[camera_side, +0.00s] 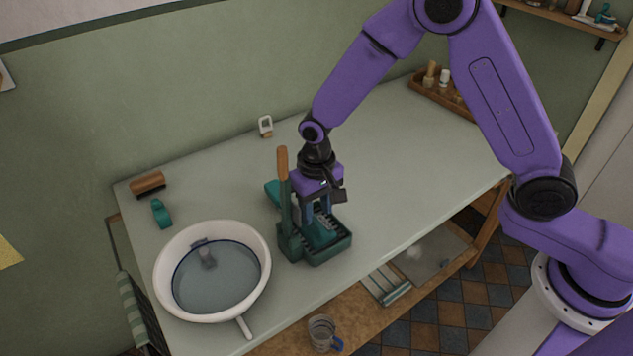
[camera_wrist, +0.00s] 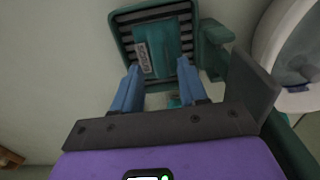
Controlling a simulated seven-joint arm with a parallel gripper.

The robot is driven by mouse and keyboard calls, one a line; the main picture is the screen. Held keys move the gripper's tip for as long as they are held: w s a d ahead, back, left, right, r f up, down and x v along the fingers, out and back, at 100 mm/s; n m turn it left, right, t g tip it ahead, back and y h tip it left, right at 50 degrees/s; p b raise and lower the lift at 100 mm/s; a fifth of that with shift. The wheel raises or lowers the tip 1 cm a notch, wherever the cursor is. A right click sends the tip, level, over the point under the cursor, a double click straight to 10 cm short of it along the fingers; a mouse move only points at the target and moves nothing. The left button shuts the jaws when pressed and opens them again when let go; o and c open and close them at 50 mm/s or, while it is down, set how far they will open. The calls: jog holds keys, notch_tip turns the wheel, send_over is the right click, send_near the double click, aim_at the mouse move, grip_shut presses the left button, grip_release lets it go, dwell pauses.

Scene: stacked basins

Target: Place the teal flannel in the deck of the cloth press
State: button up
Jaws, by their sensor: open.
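The cloth press (camera_side: 331,250) is a dark green stand with a wooden-handled lever, near the table's front edge. Its slatted deck shows in the wrist view (camera_wrist: 124,36). The teal flannel (camera_side: 318,234) lies in the deck. In the wrist view the flannel (camera_wrist: 172,40) lies across the slats with a grey label on it. My gripper (camera_side: 318,213) points down just above the deck. Its blue fingers are apart, and in the wrist view (camera_wrist: 160,68) they stand to either side of the flannel's near part. The fingers hide part of the flannel in the side view.
A white basin (camera_side: 168,262) with water stands left of the press. The press lever (camera_side: 283,190) rises close beside my gripper. A teal piece (camera_side: 272,189) lies behind the lever. A brush (camera_side: 148,184) and a teal item (camera_side: 161,214) lie far left.

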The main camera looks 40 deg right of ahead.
aim_at(316, 222)
notch_tip(316, 222, up, 9)
dwell(0.3)
jog(key=s+d+r+n, duration=0.3)
jog(key=s+d+n, duration=0.3)
jog(key=s, duration=0.7)
jog(key=s+d+r+n, duration=0.2)
jog(key=s+d+n, duration=0.4)
jog(key=s+d, duration=0.5)
jog(key=s, duration=0.2)
jog(key=shift+s+r+n, duration=0.3)
jog(key=shift+r, duration=0.1)
